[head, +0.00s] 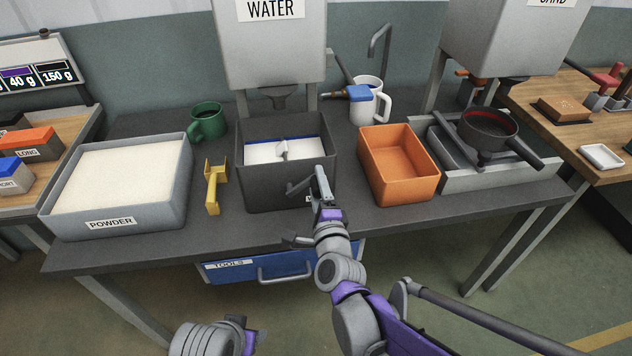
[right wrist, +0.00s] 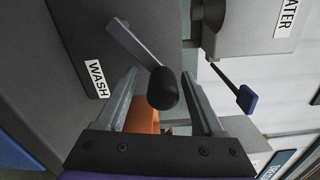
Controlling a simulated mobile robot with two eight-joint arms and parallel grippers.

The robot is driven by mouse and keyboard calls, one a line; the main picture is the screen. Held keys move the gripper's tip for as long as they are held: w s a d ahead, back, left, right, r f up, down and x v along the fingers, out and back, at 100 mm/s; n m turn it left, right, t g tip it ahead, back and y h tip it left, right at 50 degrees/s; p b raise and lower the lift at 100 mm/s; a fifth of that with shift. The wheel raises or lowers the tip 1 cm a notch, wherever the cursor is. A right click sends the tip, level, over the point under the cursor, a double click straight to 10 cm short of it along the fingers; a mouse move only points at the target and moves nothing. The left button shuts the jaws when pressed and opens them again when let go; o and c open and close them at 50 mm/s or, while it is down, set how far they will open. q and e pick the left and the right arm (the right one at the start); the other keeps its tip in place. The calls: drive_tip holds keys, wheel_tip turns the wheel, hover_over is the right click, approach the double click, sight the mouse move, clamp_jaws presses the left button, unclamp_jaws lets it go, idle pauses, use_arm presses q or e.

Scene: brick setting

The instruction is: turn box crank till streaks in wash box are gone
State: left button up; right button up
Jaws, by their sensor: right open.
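The dark grey wash box (head: 262,190) stands in the middle of the bench, below the water tank. Inside it are a pale surface, a blue strip at the back and a small light paddle; streaks are too small to tell. Its crank (head: 299,187) sticks out at the front. My right gripper (head: 322,186) is at the box's front right, by the crank. In the right wrist view the crank's black knob (right wrist: 163,88) sits between the open fingers, with gaps beside it. The WASH label (right wrist: 97,79) shows there too.
A powder tray (head: 122,218), yellow scoop (head: 213,190) and green mug (head: 207,122) stand left of the box. An orange bin (head: 405,185), white mug (head: 366,105) and a pan (head: 489,130) stand to its right. The blue tools drawer (head: 240,273) lies below the bench top.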

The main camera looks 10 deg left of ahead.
use_arm(q)
drive_tip(key=shift+r+p, duration=0.3)
drive_tip(key=shift+r, duration=0.05)
use_arm(e)
drive_tip(key=v, duration=0.9)
drive_tip(key=shift+s, duration=0.25)
drive_tip(key=shift+r, duration=0.1)
use_arm(q)
wheel_tip(320, 180, up, 13)
drive_tip(key=w+p, duration=0.2)
drive_tip(key=p, duration=0.9)
drive_tip(key=shift+t+p, duration=0.3)
drive_tip(key=shift+p, duration=0.05)
use_arm(e)
drive_tip(key=s+d+n+g+h, duration=0.2)
drive_tip(key=s+d+n+g, duration=0.4)
drive_tip(key=d, duration=0.5)
drive_tip(key=s+d+n+g+h, duration=0.3)
drive_tip(key=s+d+n+g, duration=0.2)
drive_tip(key=s+d+n, duration=0.5)
drive_tip(key=shift+s+d+f+n+g+h, duration=0.35)
drive_tip(key=shift+s+d, duration=0.25)
drive_tip(key=shift+s, duration=0.2)
